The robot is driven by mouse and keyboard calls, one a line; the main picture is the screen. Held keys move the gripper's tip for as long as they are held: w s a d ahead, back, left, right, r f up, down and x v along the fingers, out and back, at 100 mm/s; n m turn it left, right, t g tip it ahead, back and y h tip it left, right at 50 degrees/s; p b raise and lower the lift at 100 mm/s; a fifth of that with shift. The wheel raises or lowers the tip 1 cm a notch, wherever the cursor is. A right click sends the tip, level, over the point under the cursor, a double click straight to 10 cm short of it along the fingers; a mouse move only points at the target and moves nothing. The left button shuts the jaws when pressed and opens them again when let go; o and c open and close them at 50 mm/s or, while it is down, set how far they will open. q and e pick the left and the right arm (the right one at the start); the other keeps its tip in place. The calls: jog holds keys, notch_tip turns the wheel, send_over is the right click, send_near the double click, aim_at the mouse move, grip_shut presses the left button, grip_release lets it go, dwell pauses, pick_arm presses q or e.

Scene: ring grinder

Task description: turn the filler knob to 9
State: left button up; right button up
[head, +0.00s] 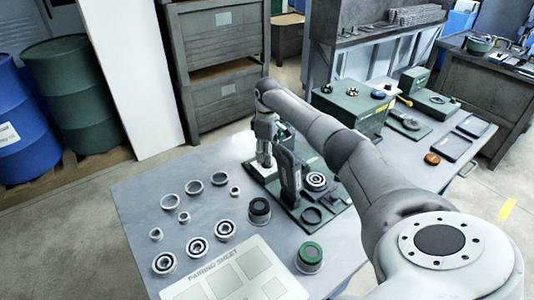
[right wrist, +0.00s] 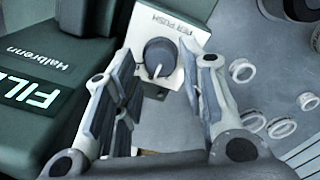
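The filler knob (right wrist: 159,57) is dark and round with a pale pointer line, on a light plate marked "PER PUSH" in the right wrist view. The pointer points toward the bottom of that picture; I cannot read any numbers around it. The dark green filler body (right wrist: 40,85), lettered "FIL…" and "Halbrenn", fills the left of that view. My right gripper (right wrist: 165,68) is open, one finger on each side of the knob, with visible gaps. In the head view my right gripper (head: 264,158) points down beside the filler (head: 288,170); the knob is hidden there. My left gripper is not in view.
Several metal rings and bearings (head: 197,247) lie on the grey table (head: 135,195), left of the filler. A pairing sheet (head: 238,275) and a green-topped jar (head: 309,257) are at the front. A green machine box (head: 350,108) stands behind my right arm.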

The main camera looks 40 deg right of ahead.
notch_tip(320, 180, down, 2)
jog(key=shift+f, duration=0.1)
jog(key=c, duration=0.8)
